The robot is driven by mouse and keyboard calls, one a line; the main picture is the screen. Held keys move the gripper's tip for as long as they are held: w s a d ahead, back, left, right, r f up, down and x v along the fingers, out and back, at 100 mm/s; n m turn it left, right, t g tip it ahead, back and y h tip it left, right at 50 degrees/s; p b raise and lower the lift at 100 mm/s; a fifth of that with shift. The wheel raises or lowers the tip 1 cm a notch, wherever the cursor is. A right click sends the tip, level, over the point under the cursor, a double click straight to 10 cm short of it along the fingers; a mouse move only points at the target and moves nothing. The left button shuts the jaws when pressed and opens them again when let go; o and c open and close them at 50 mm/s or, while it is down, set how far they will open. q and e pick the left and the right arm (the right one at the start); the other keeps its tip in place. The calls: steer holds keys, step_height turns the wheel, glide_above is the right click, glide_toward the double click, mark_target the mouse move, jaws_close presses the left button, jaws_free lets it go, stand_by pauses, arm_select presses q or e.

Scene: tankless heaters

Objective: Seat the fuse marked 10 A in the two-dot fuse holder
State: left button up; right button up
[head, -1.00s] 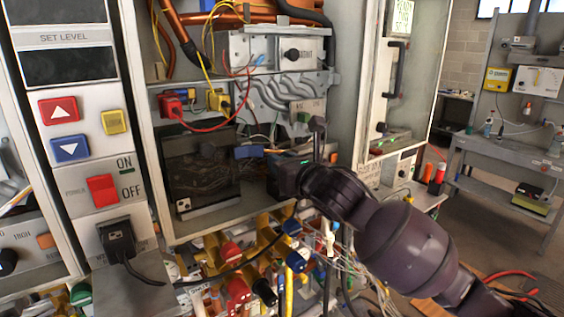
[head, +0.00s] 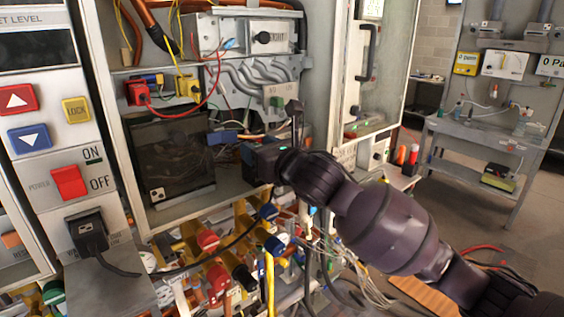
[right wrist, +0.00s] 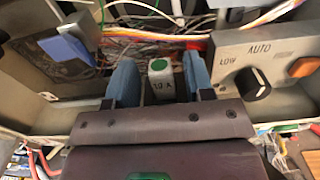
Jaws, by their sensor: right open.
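In the right wrist view a pale fuse marked 10 A (right wrist: 162,84) stands with a green dot on its top. My right gripper (right wrist: 160,66) is open, with one blue finger on each side of the fuse and a narrow gap showing on both sides. In the head view my right gripper (head: 244,154) reaches into the cabinet beside a dark see-through box (head: 172,160). That box bears a small white dotted label (head: 157,194); I cannot tell whether it is the two-dot fuse holder. The fuse is not distinguishable in the head view. My left gripper is out of view.
In the wrist view a blue handle (right wrist: 66,48) is left of the fingers. A panel with an AUTO/LOW knob (right wrist: 253,83) is close on the right. Loose wires (right wrist: 150,48) run behind the fuse. Crowded pipes and valves (head: 215,260) lie below the cabinet.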

steer(key=b+v, duration=0.2)
steer(key=v, duration=0.8)
steer(key=shift+s+d, duration=0.25)
steer(key=shift+s, duration=0.05)
steer(key=s+d+f+m+h, duration=0.1)
steer(key=d+f+m+h, duration=0.15)
steer(key=f+m, duration=0.6)
steer(key=s+d+f+m+h, duration=0.15)
steer(key=d+f+m, duration=0.25)
steer(key=f+m, duration=0.4)
steer(key=s+d+f+m+h, duration=0.15)
steer(key=d+f+m, duration=0.25)
steer(key=f+m, duration=0.45)
steer(key=s+d+f+m+g+h, duration=0.1)
steer(key=s+d+f+m+h, duration=0.1)
steer(key=s+d+f+m, duration=0.3)
steer(key=s+d+f+m+g+h, duration=0.2)
steer(key=s+d+f+m, duration=0.3)
steer(key=s+f+m, duration=0.7)
step_height(320, 180, down, 5)
steer(key=s, duration=0.2)
steer(key=shift+s+d+h, duration=0.3)
steer(key=shift+s+h, duration=0.05)
steer(key=shift+s, duration=0.05)
steer(key=shift+w+f, duration=0.1)
steer(key=shift+f, duration=0.05)
